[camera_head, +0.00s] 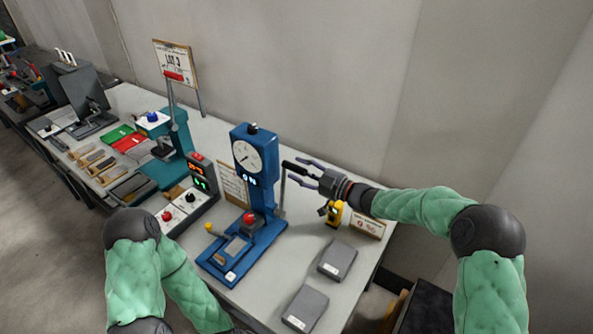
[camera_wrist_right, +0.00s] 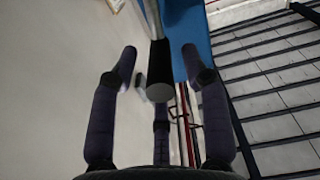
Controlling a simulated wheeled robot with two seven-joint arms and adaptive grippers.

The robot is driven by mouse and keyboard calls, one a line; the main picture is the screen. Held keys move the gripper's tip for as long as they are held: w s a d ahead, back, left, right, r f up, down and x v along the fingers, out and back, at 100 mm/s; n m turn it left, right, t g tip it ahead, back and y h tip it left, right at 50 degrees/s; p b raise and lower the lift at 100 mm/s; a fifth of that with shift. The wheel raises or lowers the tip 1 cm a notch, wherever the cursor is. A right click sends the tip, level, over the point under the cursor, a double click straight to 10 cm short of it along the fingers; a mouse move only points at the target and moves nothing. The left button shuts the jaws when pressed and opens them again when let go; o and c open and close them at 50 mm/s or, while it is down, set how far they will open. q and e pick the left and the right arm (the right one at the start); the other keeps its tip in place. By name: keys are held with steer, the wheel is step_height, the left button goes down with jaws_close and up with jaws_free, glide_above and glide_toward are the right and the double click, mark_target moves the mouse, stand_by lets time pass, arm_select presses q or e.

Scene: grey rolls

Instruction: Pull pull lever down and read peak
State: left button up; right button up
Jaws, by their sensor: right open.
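The blue press (camera_head: 266,186) stands upright on the table, with a round white dial (camera_head: 248,155) on its head and small lit digits below the dial. Its lever has a black grip (camera_head: 294,168) that sticks out on the right side. The grip also shows end-on in the right wrist view (camera_wrist_right: 161,82). My right gripper (camera_head: 302,170) is open at the grip, its purple fingers spread on either side of it. In the right wrist view gaps show between the fingers and the grip. My left arm shows at lower left; its gripper is out of the picture.
A yellow tool (camera_head: 334,213) and a small sign (camera_head: 368,225) stand right of the press. Two grey boxes (camera_head: 337,260) lie at the front right. A control box with lit digits (camera_head: 201,175) and a teal press (camera_head: 178,145) stand to the left.

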steer(key=shift+x, duration=0.95)
jaws_close()
steer(key=shift+s, duration=0.1)
